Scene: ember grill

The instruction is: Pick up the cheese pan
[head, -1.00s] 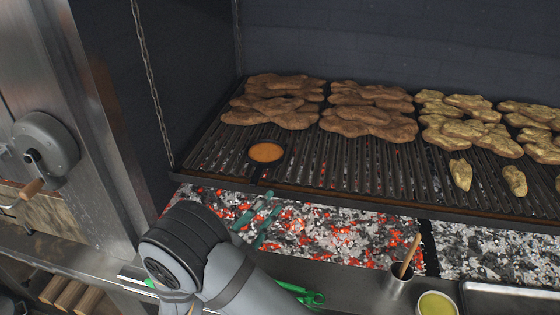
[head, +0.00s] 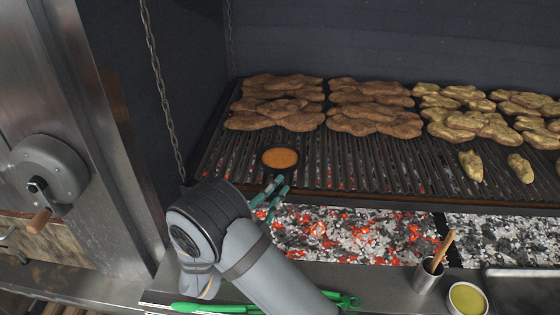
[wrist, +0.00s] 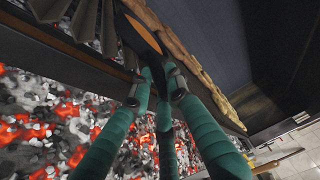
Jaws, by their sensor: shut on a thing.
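The cheese pan (head: 281,158) is a small dark round pan filled with orange melted cheese. It is at the front left of the grill grate, and I cannot tell whether it rests on the bars or is just above them. My gripper (head: 271,192) has green-wrapped fingers and reaches in from the front, shut on the pan's handle. The fingers hide most of the handle.
Browned meat pieces (head: 372,115) cover the back of the grate (head: 385,180), with paler pieces (head: 470,125) to the right. Glowing coals (head: 340,235) lie below the front edge.

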